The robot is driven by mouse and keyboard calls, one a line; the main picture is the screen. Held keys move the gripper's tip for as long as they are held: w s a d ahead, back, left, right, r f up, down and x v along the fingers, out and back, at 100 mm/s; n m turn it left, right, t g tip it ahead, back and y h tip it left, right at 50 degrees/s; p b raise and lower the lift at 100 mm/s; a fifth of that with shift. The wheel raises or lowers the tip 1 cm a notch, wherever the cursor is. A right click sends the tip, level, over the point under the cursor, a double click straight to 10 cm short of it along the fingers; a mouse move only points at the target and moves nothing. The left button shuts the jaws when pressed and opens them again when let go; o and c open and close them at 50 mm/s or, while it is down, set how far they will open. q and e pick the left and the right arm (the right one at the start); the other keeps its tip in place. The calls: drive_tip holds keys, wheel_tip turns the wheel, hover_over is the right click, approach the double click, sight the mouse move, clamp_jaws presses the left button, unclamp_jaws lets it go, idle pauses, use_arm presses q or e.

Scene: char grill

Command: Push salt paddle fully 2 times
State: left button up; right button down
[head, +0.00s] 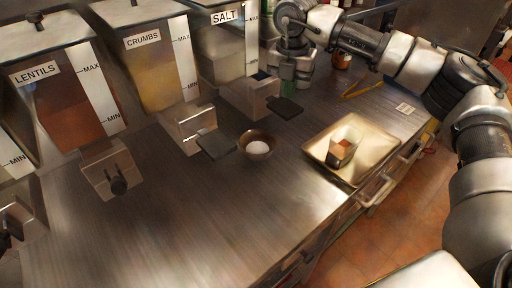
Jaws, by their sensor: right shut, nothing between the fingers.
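The salt dispenser (222,66) is a clear bin labelled SALT at the back. Its dark flat paddle (285,107) sticks out to the right from the metal outlet block (252,97). My right gripper (302,92) is shut and empty, just behind and above the paddle in the picture. I cannot tell whether it touches the paddle. A small brown bowl (257,146) with a white heap in it stands on the counter in front of the salt outlet. My left gripper is not in view.
The crumbs dispenser (152,65) and its own dark paddle (215,145) are left of the bowl; the lentils dispenser (65,95) is farther left. A metal tray (372,171) with a small container (343,150) lies at right. The front counter (190,215) is clear.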

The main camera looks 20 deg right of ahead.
sight(287, 107)
drive_tip(key=shift+f, duration=0.1)
drive_tip(key=shift+f+b, duration=1.8)
drive_tip(key=shift+f, duration=0.75)
drive_tip(key=shift+r, duration=0.15)
drive_tip(key=shift+r+p, duration=1.75)
drive_tip(key=shift+r, duration=0.75)
drive_tip(key=shift+r, duration=0.1)
wheel_tip(287, 107, up, 5)
drive_tip(key=p, duration=0.3)
drive_tip(key=shift+f, duration=0.2)
